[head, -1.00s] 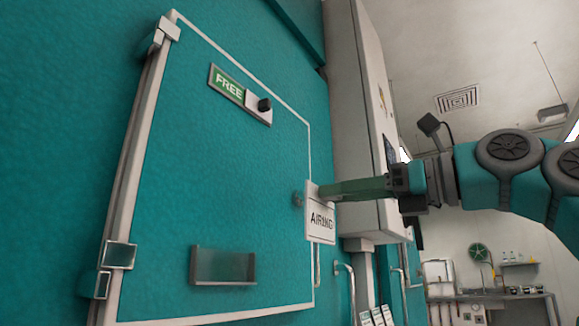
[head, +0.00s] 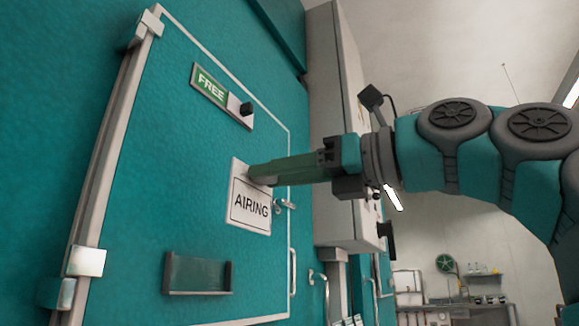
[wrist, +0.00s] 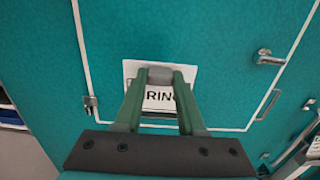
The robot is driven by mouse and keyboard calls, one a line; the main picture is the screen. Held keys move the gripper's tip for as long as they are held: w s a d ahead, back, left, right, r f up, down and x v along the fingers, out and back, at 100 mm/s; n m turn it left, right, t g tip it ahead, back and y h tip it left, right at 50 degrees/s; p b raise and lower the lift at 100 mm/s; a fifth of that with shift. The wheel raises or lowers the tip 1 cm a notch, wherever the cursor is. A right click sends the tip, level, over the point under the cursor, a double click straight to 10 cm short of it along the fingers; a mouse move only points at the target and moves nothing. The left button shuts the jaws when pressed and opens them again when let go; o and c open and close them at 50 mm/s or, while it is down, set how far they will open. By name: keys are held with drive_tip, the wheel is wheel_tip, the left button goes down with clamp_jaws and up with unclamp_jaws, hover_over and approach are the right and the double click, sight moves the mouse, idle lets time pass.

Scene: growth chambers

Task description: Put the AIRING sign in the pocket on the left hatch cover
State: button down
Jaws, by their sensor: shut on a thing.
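The AIRING sign (head: 250,208) is a white card with black letters, held upright in front of the teal hatch cover (head: 190,190). My gripper (head: 258,176) is shut on its top edge; in the wrist view the gripper (wrist: 159,78) covers part of the lettering on the sign (wrist: 158,98). The pocket (head: 198,274) is a shallow tray low on the cover, below and left of the sign. It looks empty. I cannot tell the gap between sign and cover. The pocket is not seen in the wrist view.
A green FREE plate (head: 212,87) with a black knob (head: 246,109) sits above the sign. A metal handle (head: 285,205) is just right of the sign. Hinges (head: 86,261) line the left edge. A grey cabinet (head: 338,130) stands to the right.

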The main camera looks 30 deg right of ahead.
sight(255, 189)
drive_tip(key=shift+w+a+f+b, duration=0.25)
drive_tip(key=shift+w+a, duration=0.2)
drive_tip(key=shift+w, duration=0.2)
drive_tip(key=shift+w+a+f+b, duration=0.2)
drive_tip(key=shift+w+a, duration=0.2)
drive_tip(key=shift+w, duration=0.2)
drive_tip(key=shift+w+a+f+b, duration=0.25)
drive_tip(key=shift+w+a, duration=0.2)
drive_tip(key=shift+w, duration=0.2)
drive_tip(key=shift+w+a+r+p, duration=0.15)
drive_tip(key=shift+w+a+p, duration=0.15)
drive_tip(key=shift+p, duration=0.15)
drive_tip(key=shift+w+a+p, duration=0.2)
drive_tip(key=shift+a+p, duration=0.05)
drive_tip(key=shift+p, duration=0.05)
drive_tip(key=shift+w+a+f, duration=0.35)
drive_tip(key=shift+w+a, duration=0.05)
drive_tip(key=shift+w, duration=0.3)
drive_tip(key=shift+w, duration=0.1)
drive_tip(key=shift+a, duration=0.1)
drive_tip(key=shift+f, duration=0.35)
drive_tip(key=shift+f, duration=0.35)
